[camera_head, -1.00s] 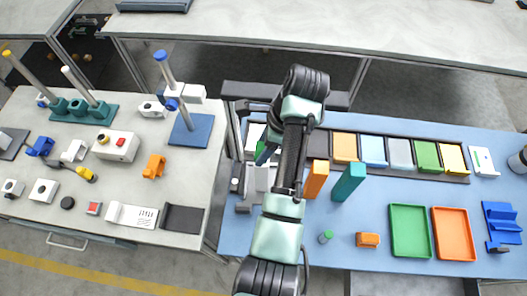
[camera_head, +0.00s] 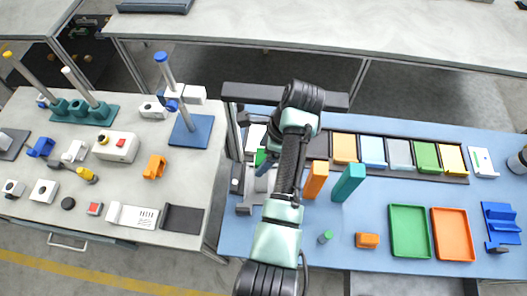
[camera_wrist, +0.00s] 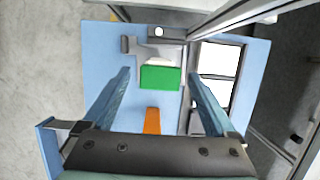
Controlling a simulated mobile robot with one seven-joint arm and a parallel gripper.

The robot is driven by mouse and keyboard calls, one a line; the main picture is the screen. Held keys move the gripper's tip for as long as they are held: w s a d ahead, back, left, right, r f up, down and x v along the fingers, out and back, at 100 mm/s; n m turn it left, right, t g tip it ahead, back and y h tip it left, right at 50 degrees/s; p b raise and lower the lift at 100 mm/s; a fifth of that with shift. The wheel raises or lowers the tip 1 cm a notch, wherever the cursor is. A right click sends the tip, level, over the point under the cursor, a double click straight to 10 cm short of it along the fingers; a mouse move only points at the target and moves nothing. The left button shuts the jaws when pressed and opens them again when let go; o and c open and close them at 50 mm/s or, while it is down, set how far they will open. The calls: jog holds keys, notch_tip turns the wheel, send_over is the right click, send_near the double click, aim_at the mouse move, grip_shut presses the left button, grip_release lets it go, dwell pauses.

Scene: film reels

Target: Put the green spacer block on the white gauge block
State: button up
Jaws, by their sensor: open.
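The green spacer block (camera_wrist: 160,77) lies between my two open fingers in the wrist view, apart from both. In the head view the green block (camera_head: 260,157) shows just left of my arm, directly above the pale gauge block (camera_head: 262,182) in the picture. It appears to sit on that block, but my arm hides part of both and I cannot see the contact clearly. In the wrist view a pale surface shows along the green block's upper edge. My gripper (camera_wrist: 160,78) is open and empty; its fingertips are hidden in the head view.
An orange block (camera_head: 315,180) and a teal block (camera_head: 348,183) stand close to the right of my arm. A row of coloured bins (camera_head: 400,172) runs behind. A grey fixture (camera_head: 243,208) is at the left. Green (camera_head: 409,254) and orange (camera_head: 453,256) trays lie at the right.

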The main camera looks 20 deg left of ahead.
jog(key=shift+r, duration=0.1)
jog(key=p+v, duration=0.4)
jog(key=v, duration=0.8)
jog(key=shift+p, duration=0.35)
